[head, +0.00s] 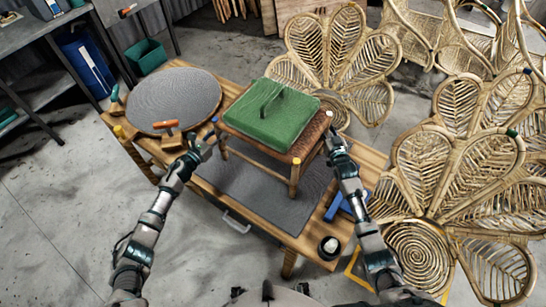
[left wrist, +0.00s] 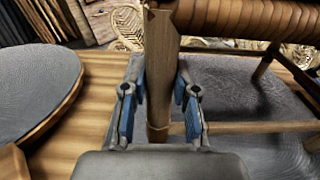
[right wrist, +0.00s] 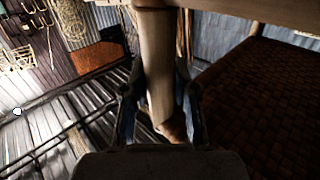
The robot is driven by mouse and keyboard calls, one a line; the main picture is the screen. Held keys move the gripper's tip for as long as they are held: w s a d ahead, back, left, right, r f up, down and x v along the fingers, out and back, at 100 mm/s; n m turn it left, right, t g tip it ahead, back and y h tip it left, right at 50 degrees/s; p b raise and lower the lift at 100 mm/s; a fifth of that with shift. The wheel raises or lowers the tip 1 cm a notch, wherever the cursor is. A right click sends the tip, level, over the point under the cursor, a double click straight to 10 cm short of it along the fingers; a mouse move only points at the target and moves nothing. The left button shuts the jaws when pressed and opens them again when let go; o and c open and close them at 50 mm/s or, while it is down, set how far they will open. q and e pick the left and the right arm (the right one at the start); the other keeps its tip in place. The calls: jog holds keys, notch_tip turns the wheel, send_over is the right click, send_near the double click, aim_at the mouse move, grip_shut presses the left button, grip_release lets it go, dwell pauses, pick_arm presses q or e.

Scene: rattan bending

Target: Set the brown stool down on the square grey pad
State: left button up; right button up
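The brown stool (head: 246,146) has a woven seat and wooden legs with a green case lying on top. It stands upright over the square grey pad (head: 245,195); whether its feet touch the pad is unclear. My left gripper (head: 203,143) has its fingers closed around the left leg, and that leg (left wrist: 162,70) shows between the blue finger pads in the left wrist view. My right gripper (head: 333,146) has its fingers closed on the leg at the right corner, also seen as a leg (right wrist: 156,65) in the right wrist view. The stool's far leg is hidden.
The green case (head: 272,113) rests on the seat. Rattan chairs (head: 440,150) crowd the right side.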

pick_arm(q)
jog(key=o, duration=0.4)
jog(key=shift+a+r, duration=0.1)
jog(key=shift+a, duration=0.05)
pick_arm(e)
jog(key=o, duration=0.4)
jog(key=shift+d+r, duration=0.15)
pick_arm(q)
jog(key=shift+s+d+r, duration=0.1)
jog(key=shift+d, duration=0.1)
pick_arm(e)
jog(key=shift+s, duration=0.1)
pick_arm(q)
jog(key=v, duration=1.2)
pick_arm(e)
jog(key=s, duration=0.4)
jog(key=s+d, duration=0.1)
jog(key=s, duration=0.6)
jog(key=shift+s+d, duration=0.15)
jog(key=shift+s, duration=0.25)
